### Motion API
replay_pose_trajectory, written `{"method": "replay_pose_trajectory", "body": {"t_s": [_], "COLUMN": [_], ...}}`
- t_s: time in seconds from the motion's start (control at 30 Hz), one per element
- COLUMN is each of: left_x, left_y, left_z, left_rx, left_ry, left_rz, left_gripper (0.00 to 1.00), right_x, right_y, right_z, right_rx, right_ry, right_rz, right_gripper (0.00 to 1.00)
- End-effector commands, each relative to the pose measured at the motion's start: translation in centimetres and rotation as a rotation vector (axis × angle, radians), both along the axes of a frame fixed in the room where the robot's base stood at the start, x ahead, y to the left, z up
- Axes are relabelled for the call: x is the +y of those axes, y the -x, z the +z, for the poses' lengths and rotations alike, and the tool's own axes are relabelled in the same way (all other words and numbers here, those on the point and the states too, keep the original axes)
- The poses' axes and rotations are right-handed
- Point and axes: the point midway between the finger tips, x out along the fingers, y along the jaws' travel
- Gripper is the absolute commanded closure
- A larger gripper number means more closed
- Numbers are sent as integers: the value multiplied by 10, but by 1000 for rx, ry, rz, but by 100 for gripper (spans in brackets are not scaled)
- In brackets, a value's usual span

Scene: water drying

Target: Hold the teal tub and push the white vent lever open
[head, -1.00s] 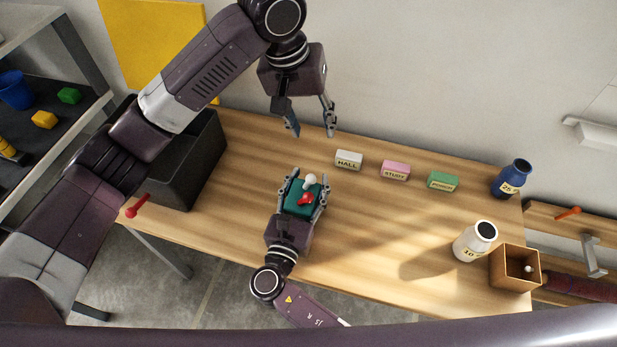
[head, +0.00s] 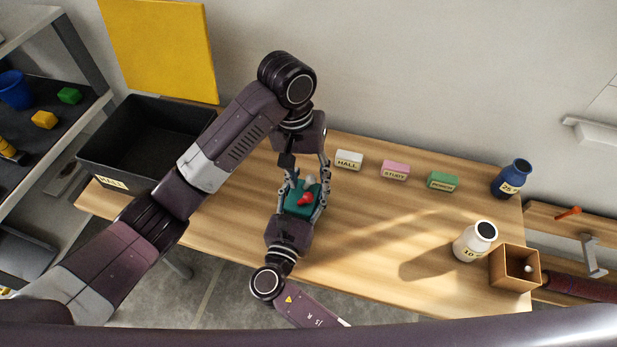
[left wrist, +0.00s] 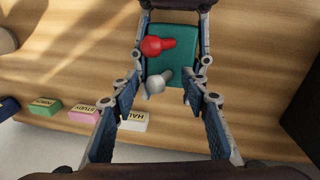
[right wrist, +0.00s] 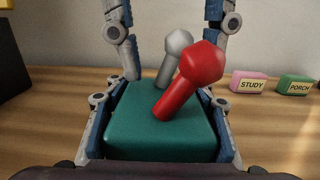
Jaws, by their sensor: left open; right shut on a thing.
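The teal tub (head: 300,207) sits on the wooden table between the fingers of my right gripper (head: 303,199), which is shut on its sides. It also shows in the right wrist view (right wrist: 160,125). On its top are a red lever (right wrist: 190,80) and a white lever (right wrist: 175,55), both tilted. In the left wrist view the white lever (left wrist: 157,82) is nearer to my left gripper than the red one (left wrist: 155,45). My left gripper (head: 307,172) is open above the tub's far side, with its fingers on either side of the white lever. I cannot tell whether they touch it.
White HALL (head: 349,160), pink STUDY (head: 395,170) and green (head: 443,181) blocks stand behind to the right. A white bottle (head: 474,242), blue jar (head: 511,180) and brown box (head: 514,268) are at the right end. A black bin (head: 137,150) stands at the left.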

Motion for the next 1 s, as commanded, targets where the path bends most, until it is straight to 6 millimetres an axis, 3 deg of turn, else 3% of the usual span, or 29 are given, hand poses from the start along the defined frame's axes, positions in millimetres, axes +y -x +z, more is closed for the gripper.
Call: {"method": "replay_pose_trajectory", "body": {"t_s": [0.37,0.73,1.0], "left_x": [-1,-1,-4], "left_y": [0,1,2], "left_z": [-7,-7,-6], "left_rx": [0,1,2], "left_ry": [0,0,7], "left_rz": [0,-1,-5], "left_gripper": [58,98,100], "right_x": [0,0,2], "right_y": [0,0,0], "right_z": [0,0,0], "right_rx": [0,0,0], "right_ry": [0,0,0], "right_rz": [0,1,6], "right_gripper": [81,81,81]}}
